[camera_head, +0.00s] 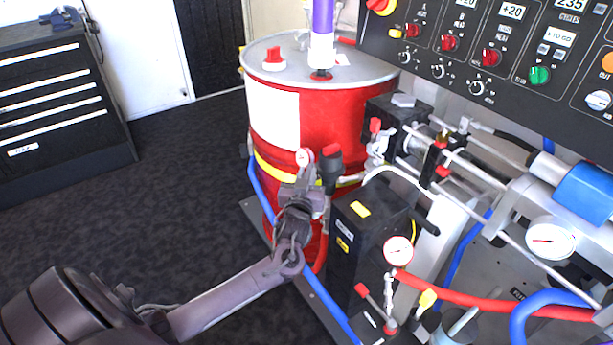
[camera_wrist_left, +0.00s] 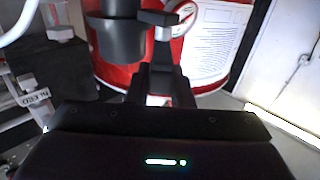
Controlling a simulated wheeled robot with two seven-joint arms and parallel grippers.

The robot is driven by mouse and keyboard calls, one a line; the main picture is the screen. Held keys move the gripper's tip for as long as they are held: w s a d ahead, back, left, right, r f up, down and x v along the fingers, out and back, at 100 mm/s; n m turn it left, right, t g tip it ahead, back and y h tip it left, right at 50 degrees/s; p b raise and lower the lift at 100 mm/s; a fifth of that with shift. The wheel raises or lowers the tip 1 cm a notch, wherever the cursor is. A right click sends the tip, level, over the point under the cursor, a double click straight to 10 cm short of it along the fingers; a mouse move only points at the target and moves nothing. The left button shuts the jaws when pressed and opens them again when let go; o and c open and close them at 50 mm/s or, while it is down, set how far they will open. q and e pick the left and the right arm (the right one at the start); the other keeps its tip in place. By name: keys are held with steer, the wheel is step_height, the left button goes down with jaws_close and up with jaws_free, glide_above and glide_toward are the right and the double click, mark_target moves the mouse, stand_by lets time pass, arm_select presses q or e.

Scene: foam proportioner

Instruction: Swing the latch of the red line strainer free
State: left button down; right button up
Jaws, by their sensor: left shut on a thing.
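The strainer, as far as I can tell, is the dark cylinder with a red top (camera_head: 331,165) in front of the red drum; its dark body (camera_wrist_left: 118,38) also shows in the left wrist view. My left gripper (camera_head: 309,178) is just left of the strainer, at its side. In the left wrist view the fingers (camera_wrist_left: 160,82) are close together at a small dark T-shaped piece with a grey stem (camera_wrist_left: 160,20), which looks like the latch. The gripper is shut on it. The fingers hide much of the hold. My right gripper is not in view.
A round gauge (camera_head: 304,157) sits right by the gripper. The red drum (camera_head: 345,115) stands behind, and a black box (camera_head: 362,235) stands to the right. A red hose (camera_head: 480,300) and blue hoses run low. Open carpet (camera_head: 150,190) lies to the left.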

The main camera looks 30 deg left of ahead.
arm_select(q)
steer(key=shift+w+d+n+g+y, duration=0.2)
steer(key=shift+n+g+y, duration=0.2)
steer(key=shift+n+y, duration=0.25)
steer(key=shift+d+n+g+y+b, duration=0.2)
steer(key=shift+n+g+y+b, duration=0.15)
steer(key=shift+y, duration=0.2)
steer(key=n+g+y, duration=0.1)
steer(key=n+g+y+b, duration=0.1)
steer(key=g+y+b, duration=0.1)
steer(key=shift+w+d+n+y, duration=0.25)
steer(key=shift+w+n+y, duration=0.05)
steer(key=shift+n, duration=0.1)
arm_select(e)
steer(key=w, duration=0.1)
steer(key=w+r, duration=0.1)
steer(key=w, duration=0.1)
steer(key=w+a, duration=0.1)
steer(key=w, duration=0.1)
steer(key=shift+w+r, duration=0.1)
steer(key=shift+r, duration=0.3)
arm_select(q)
steer(key=c, duration=1.3)
jaws_free()
